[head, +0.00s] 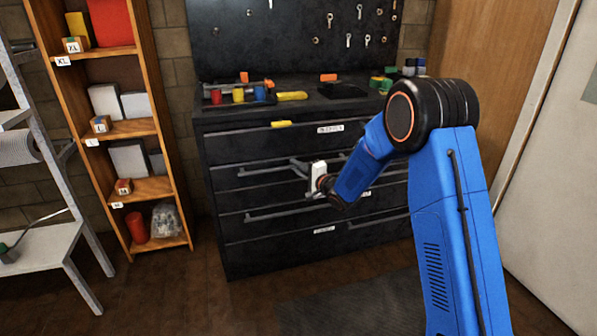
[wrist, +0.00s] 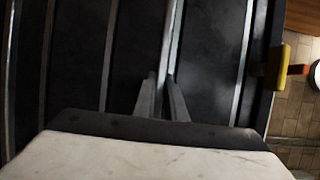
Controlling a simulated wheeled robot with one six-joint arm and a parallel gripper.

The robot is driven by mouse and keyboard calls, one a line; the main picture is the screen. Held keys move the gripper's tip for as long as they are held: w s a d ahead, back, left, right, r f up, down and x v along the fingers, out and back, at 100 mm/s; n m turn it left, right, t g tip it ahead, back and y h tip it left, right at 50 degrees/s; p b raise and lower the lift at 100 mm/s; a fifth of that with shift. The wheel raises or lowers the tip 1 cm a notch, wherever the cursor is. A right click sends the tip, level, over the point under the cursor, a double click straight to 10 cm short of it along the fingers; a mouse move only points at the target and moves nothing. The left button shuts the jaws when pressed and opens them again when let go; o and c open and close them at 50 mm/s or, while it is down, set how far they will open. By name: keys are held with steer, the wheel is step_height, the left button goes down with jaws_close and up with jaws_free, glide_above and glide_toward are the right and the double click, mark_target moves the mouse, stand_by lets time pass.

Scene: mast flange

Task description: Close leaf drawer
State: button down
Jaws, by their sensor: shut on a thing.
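The black drawer cabinet (head: 250,152) stands against the wall in the head view, with several drawers, long bar handles and white labels too small to read. My gripper (head: 302,167) is in front of its second drawer from the top. In the wrist view, my gripper's two fingers (wrist: 163,100) are closed around a pale bar handle (wrist: 176,35). The dark drawer fronts (wrist: 140,50) fill most of that view. My arm hides part of the cabinet's right side. I cannot tell how far the gripped drawer stands out.
Tools and coloured cylinders (head: 238,95) stand on the cabinet top. A yellow piece (head: 281,124) sits at its upper front edge. A wooden shelf (head: 158,190) stands at left, beside a grey rack (head: 80,262). The floor (head: 190,295) before the cabinet is clear, with a dark mat (head: 340,305).

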steer(key=shift+w, duration=0.3)
steer(key=c, duration=1.8)
jaws_free()
steer(key=shift+a, duration=0.1)
steer(key=v, duration=1.7)
steer(key=shift+s, duration=0.2)
